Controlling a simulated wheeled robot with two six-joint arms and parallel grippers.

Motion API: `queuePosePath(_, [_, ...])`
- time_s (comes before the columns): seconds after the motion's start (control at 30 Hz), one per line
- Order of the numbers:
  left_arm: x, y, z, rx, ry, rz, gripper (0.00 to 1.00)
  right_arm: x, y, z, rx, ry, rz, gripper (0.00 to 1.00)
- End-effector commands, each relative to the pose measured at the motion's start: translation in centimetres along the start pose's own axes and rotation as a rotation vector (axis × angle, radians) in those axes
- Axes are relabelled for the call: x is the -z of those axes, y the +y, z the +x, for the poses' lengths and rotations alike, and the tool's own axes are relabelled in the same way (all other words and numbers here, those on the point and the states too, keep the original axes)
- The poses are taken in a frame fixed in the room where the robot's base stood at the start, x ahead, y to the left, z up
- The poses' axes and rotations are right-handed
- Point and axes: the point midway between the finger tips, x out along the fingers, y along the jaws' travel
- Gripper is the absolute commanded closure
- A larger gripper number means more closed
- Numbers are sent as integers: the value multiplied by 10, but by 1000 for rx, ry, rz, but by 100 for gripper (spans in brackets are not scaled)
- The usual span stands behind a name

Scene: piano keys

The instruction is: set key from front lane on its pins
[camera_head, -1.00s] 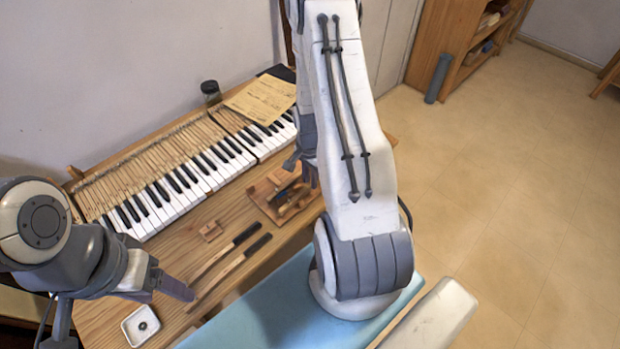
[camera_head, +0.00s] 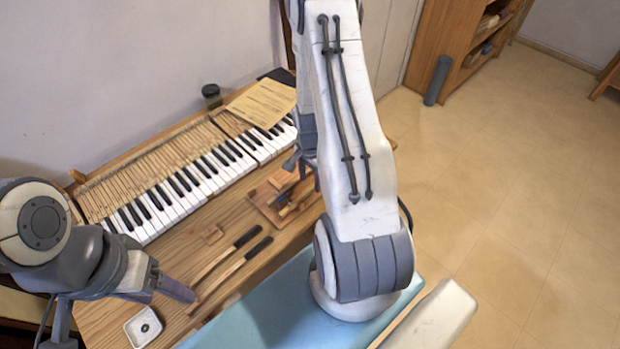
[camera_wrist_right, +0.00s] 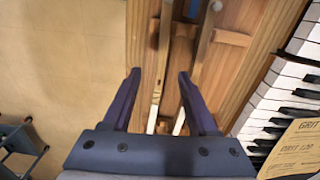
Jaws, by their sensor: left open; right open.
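My right gripper (camera_wrist_right: 158,72) is open above a wooden rack (camera_wrist_right: 228,38) in the right wrist view. Two long, narrow wooden pieces, which look like keys, lie lengthwise in the rack, with pale ends at the left piece (camera_wrist_right: 152,122) and the right piece (camera_wrist_right: 178,124). Nothing is clearly gripped. In the head view my right arm hides most of this gripper and part of the rack (camera_head: 262,198). The keyboard (camera_head: 180,193) has a thin dark gap (camera_head: 249,150) among its white keys. My left gripper (camera_head: 176,290) is open and empty over the bench's front left.
Paper sheets (camera_head: 262,102) cover part of the keyboard's back. A dark jar (camera_head: 211,92) stands behind.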

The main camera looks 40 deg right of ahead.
Motion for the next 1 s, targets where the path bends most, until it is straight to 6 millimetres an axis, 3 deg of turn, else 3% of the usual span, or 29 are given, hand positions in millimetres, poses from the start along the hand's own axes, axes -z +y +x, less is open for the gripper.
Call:
queuePosePath(0.6, [2, 3, -39, 0, 0, 0, 33, 0, 0, -48, 0, 0, 0, 41])
queuePosePath(1.0, [2, 3, -39, 0, 0, 0, 33, 0, 1, -49, 0, 0, 0, 41])
